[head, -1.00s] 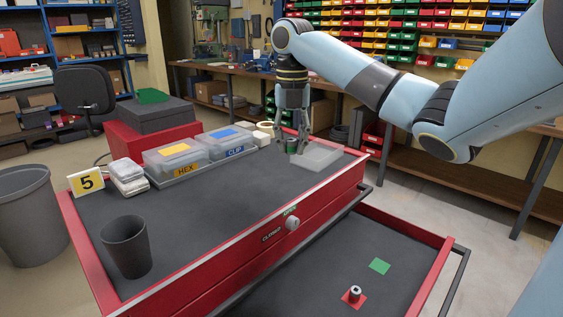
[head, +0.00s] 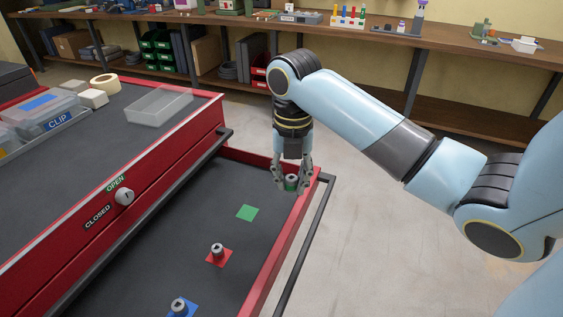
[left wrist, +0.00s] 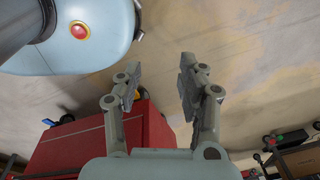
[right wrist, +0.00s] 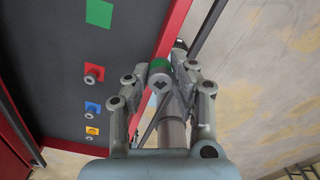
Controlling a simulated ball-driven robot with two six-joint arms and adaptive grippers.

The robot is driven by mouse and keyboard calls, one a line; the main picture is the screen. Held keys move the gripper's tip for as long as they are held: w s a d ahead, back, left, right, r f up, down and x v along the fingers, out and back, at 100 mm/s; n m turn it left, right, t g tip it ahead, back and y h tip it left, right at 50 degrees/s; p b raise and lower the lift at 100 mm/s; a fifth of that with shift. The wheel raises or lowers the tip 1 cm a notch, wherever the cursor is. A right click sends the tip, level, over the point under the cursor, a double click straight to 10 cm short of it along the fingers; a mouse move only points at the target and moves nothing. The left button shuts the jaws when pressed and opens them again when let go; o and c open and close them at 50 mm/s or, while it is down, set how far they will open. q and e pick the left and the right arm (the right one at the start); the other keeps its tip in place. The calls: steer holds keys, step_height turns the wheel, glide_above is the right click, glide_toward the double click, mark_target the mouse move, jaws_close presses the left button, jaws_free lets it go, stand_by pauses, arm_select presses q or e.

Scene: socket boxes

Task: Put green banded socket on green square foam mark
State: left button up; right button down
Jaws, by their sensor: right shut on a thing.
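The green banded socket (head: 291,183) is between the fingertips of my right gripper (head: 291,178), which is shut on it. It is held above the far end of the open drawer, near the drawer's right wall. It also shows in the right wrist view (right wrist: 160,71), between the fingers. The green square foam mark (head: 247,213) lies bare on the drawer floor, left of and nearer than the socket. It also shows in the right wrist view (right wrist: 99,12). My left gripper (left wrist: 158,85) is open and empty, over the floor, away from the drawer.
One socket (head: 217,250) stands on a red mark and another (head: 179,306) on a blue mark in the drawer. The drawer's red wall (head: 262,282) and handle bar run along the right. A clear box (head: 160,106) sits on the cabinet top.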

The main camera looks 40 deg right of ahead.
step_height(320, 180, down, 2)
steer(key=a+f, duration=0.1)
steer(key=a, duration=0.1)
steer(key=b, duration=0.3)
glide_above(247, 213)
steer(key=f, duration=0.5)
steer(key=shift+s+d, duration=0.15)
steer(key=shift+s, duration=0.15)
steer(key=shift+w+f, duration=0.1)
steer(key=shift+w, duration=0.2)
step_height(247, 213, down, 4)
steer(key=shift+r+b, duration=0.1)
steer(key=shift+b, duration=0.3)
arm_select(q)
steer(key=f, duration=0.2)
steer(key=s+f, duration=0.1)
steer(key=f, duration=0.1)
steer(key=shift+a, duration=0.35)
steer(key=shift+a, duration=0.1)
arm_select(e)
steer(key=c, duration=1.1)
jaws_free()
steer(key=shift+f, duration=0.2)
arm_select(q)
steer(key=shift+s, duration=0.1)
